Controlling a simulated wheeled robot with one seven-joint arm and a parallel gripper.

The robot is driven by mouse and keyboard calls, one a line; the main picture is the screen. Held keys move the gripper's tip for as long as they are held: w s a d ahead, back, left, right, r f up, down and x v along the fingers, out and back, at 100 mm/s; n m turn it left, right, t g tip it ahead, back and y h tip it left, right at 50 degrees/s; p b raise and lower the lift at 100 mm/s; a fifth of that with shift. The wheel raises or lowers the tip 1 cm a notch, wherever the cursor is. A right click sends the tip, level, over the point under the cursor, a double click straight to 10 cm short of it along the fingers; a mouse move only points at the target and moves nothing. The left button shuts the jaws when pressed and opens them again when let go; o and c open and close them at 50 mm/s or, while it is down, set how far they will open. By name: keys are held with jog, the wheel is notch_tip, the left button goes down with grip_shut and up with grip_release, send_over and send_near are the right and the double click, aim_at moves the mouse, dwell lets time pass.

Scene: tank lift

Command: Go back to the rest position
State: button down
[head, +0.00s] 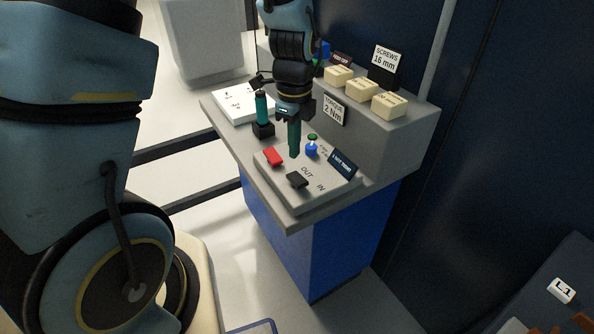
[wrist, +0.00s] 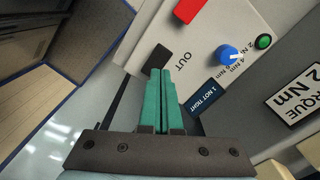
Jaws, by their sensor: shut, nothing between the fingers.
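My gripper (head: 294,152) is shut with nothing between its teal fingers. In the head view it points down over the grey control panel (head: 272,179) on the bench. In the wrist view the closed fingertips (wrist: 165,75) appear close to the black switch (wrist: 157,58) by the word OUT. I cannot tell whether they touch the panel. The panel also bears a red switch (head: 272,156), a blue knob (head: 311,150) and a green button (head: 312,137). The rest position is not marked in either view.
A teal-handled tool (head: 261,108) stands upright in a black holder left of my gripper. Cream boxes (head: 361,89) line a raised grey shelf behind, with a torque sign (head: 334,110) on its front. A dark blue wall (head: 500,120) rises at right. Pale floor (head: 225,240) shows left of the blue cabinet (head: 310,235).

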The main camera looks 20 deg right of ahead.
jog(key=shift+r, duration=0.45)
jog(key=a+r+n, duration=0.3)
jog(key=a+n, duration=0.9)
jog(key=n, duration=0.1)
jog(key=w+a+r+n+t, duration=0.1)
jog(key=a+r+n, duration=0.3)
jog(key=a+n, duration=0.9)
jog(key=shift+w+a+r+n+t, duration=0.2)
jog(key=shift+n+t, duration=0.1)
jog(key=shift+n, duration=0.1)
jog(key=c, duration=1.6)
grip_release()
